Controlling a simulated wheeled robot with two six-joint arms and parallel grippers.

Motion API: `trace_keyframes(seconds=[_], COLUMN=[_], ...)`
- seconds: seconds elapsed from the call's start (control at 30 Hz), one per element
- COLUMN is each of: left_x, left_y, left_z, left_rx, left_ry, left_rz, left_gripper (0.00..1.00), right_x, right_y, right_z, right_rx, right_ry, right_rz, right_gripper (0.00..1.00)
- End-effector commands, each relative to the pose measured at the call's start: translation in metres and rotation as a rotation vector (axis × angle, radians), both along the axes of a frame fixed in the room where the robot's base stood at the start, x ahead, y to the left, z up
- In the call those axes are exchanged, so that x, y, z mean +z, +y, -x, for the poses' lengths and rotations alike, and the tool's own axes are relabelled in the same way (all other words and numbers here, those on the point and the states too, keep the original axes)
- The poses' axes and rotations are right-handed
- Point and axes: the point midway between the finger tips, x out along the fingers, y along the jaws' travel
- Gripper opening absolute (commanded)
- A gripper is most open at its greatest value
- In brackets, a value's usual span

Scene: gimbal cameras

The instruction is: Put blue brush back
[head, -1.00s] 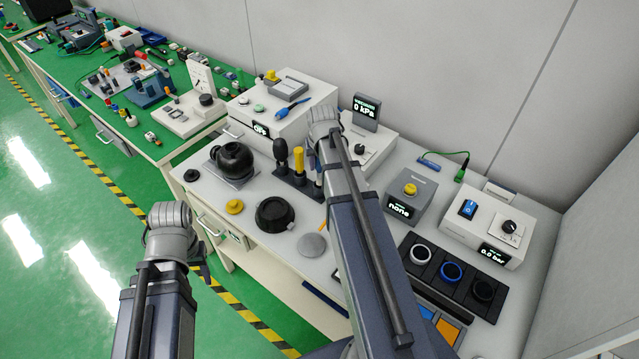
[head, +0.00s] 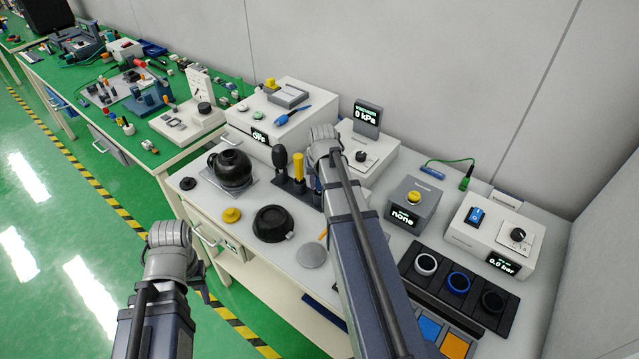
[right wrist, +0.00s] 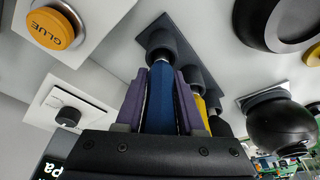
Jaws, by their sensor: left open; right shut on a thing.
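The blue brush (right wrist: 159,98) is in the right wrist view, its blue handle between the purple fingers of my right gripper (right wrist: 159,74), which is shut on it. The handle's far end meets a dark round cup of the black brush holder (right wrist: 180,32). I cannot tell how deep it sits. A yellow handle (right wrist: 200,112) stands in the cup beside it. In the head view the holder (head: 299,190) shows with a black handle (head: 281,160) and a yellow handle (head: 298,166); my right arm hides the grip. My left arm is at the lower left, its gripper fingers hidden.
A black round pot (head: 232,167) and a black dish (head: 273,223) stand left of the holder. A white gauge box (head: 366,150) is behind it. A grey box with a yellow button (head: 412,203) stands to the right. A blue tool (head: 293,114) lies on a white box.

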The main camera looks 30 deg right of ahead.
Motion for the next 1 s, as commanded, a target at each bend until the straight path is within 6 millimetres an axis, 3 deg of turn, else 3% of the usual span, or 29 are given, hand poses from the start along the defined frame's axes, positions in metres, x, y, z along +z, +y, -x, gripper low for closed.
trace_keyframes(seconds=[0.07,0.1,0.33,0.73,1.0], left_x=[-0.004,-0.003,-0.002,0.002,0.026], left_y=[0.000,0.000,0.000,0.000,0.000], left_z=[0.000,0.000,0.000,0.000,0.000], left_rx=[0.000,0.000,0.000,0.000,0.000], left_ry=[0.000,0.000,0.000,0.000,0.000], left_rz=[0.000,0.000,0.000,0.000,0.000], left_gripper=[0.50,0.50,0.50,0.50,0.50], right_x=[-0.004,-0.003,-0.002,0.002,0.026], right_y=[0.000,0.000,0.000,0.000,0.003], right_z=[0.000,0.000,0.000,0.000,0.006], right_rx=[0.000,0.000,0.000,0.000,0.000], right_ry=[0.000,0.000,0.000,0.000,0.000], right_rz=[0.000,0.000,0.000,0.000,0.000], right_gripper=[0.00,0.41,0.67,0.68,0.68])
